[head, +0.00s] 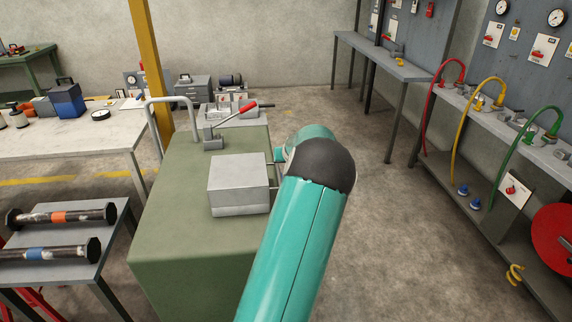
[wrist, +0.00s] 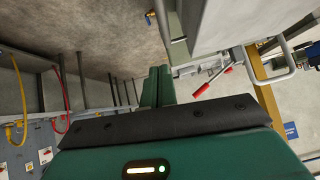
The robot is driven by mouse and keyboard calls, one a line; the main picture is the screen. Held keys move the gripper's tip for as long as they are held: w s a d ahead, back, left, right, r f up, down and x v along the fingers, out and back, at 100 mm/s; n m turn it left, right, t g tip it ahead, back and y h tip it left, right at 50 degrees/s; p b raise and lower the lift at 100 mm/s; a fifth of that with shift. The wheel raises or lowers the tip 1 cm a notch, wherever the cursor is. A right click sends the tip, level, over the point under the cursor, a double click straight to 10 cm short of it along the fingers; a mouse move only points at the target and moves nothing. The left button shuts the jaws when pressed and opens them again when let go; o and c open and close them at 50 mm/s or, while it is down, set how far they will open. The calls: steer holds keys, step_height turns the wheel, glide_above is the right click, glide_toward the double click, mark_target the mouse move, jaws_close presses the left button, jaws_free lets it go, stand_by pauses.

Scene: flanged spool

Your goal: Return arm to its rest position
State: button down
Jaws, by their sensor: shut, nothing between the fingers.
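My teal arm (head: 300,235) reaches forward from the bottom of the head view, over the right side of the green cabinet. Its dark rounded joint (head: 322,165) hides most of what lies beyond, and my gripper cannot be made out there. In the wrist view my gripper (wrist: 157,72) shows two dark green fingers side by side, shut with nothing between them. The fingers point past the grey metal block, which is at the upper right of that view. A lever with a red handle (wrist: 200,90) is to the right of the fingers.
The green cabinet (head: 175,230) carries the grey block (head: 238,185), the red-handled lever (head: 262,106) and a bent rail (head: 160,115). Two flanged spools, orange-banded (head: 60,216) and blue-banded (head: 50,251), lie on a left bench. A hose bench (head: 480,140) stands right. Floor between is clear.

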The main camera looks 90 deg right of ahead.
steer(key=v, duration=0.4)
steer(key=shift+s+a+r, duration=0.2)
steer(key=shift+s, duration=0.05)
